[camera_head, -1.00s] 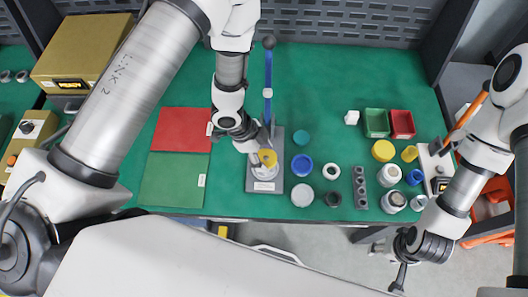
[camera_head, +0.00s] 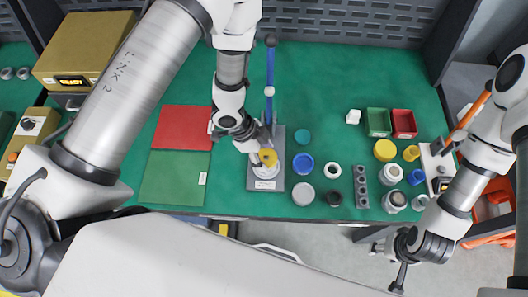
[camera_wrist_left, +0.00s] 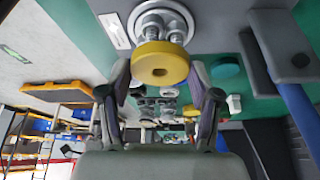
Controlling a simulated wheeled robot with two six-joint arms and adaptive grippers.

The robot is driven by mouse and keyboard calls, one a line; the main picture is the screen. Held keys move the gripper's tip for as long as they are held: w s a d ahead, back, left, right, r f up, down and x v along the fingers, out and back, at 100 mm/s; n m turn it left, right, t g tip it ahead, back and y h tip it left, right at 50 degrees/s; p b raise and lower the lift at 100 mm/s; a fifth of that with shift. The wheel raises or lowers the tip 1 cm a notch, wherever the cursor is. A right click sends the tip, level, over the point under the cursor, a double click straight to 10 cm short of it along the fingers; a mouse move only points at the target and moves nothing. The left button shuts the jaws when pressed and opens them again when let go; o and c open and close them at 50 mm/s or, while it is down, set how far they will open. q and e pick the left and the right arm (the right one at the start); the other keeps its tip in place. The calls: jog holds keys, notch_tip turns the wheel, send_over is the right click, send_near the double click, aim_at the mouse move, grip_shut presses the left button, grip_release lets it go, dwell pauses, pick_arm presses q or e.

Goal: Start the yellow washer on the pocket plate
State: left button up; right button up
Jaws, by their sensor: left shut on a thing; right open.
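The yellow washer (camera_head: 268,156) is a thick ring with a small hole, held by my left gripper (camera_head: 262,150) over the grey plate (camera_head: 266,185) of the fixture with the blue lever. In the left wrist view the washer (camera_wrist_left: 160,64) sits between the fingertips of my left gripper (camera_wrist_left: 158,82). Metal posts (camera_wrist_left: 158,28) and a round silver base (camera_wrist_left: 182,14) show right behind the washer. I cannot tell whether the washer touches them. My right gripper (camera_head: 397,282) hangs beyond the table's front edge, empty and small in view.
The blue lever (camera_head: 270,75) stands behind the plate. Red (camera_head: 185,128) and green (camera_head: 172,178) mats lie to the left. Several caps and rings, a dark holed strip (camera_head: 361,187), and green (camera_head: 377,122) and red (camera_head: 403,123) bins lie to the right. The back middle is clear.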

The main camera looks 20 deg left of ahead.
pick_arm(q)
jog(key=shift+f, duration=0.3)
jog(key=o, duration=0.9)
jog(key=shift+o, duration=0.2)
jog(key=shift+r, duration=0.1)
notch_tip(320, 180, up, 7)
jog(key=p, duration=0.6)
jog(key=shift+p, duration=0.3)
jog(key=shift+s, duration=0.1)
